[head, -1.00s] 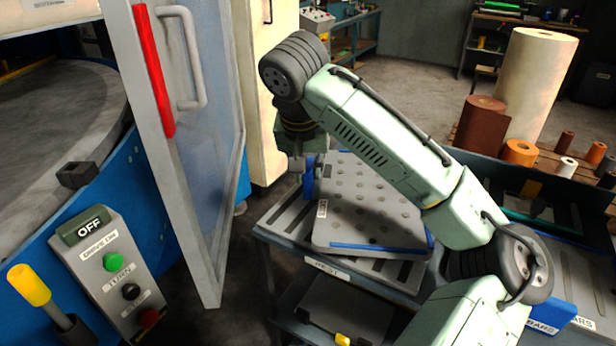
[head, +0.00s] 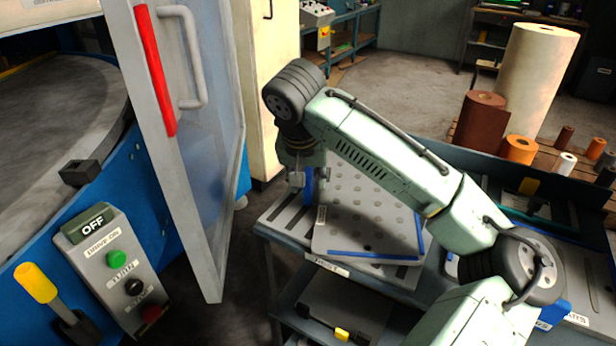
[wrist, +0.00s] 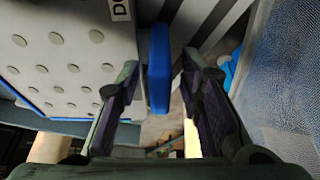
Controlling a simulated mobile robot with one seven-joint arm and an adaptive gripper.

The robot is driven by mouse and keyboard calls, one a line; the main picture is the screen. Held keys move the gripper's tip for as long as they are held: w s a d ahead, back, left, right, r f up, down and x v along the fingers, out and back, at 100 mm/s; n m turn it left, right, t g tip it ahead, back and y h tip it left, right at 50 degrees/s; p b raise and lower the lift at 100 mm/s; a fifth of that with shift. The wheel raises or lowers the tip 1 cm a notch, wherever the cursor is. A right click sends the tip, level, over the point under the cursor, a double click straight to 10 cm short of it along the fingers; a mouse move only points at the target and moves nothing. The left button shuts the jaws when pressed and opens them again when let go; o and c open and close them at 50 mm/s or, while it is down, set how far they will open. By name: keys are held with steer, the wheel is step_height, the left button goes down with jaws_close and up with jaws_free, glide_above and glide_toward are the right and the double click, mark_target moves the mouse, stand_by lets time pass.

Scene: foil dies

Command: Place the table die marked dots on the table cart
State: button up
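The die (head: 375,228) is a pale grey plate with rows of round dots and blue edge strips. It lies on the slotted top of the table cart (head: 277,216), just right of the open machine door. In the wrist view the die (wrist: 67,55) carries a label partly reading "DO". A blue upright piece (wrist: 159,70) stands at its edge; it also shows in the head view (head: 308,186). My gripper (wrist: 160,85) is open, its fingers on either side of the blue piece with gaps visible. In the head view my gripper (head: 304,182) is at the die's left end.
The grey machine door (head: 170,150) stands open close left of the cart. A control box (head: 118,265) and yellow lever (head: 36,284) are at lower left. A lower shelf (head: 340,312) holds a dark plate. Foil rolls (head: 535,80) stand at the back right.

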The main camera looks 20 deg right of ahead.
steer(key=shift+r, duration=0.1)
steer(key=b+v, duration=0.1)
steer(key=v, duration=1.1)
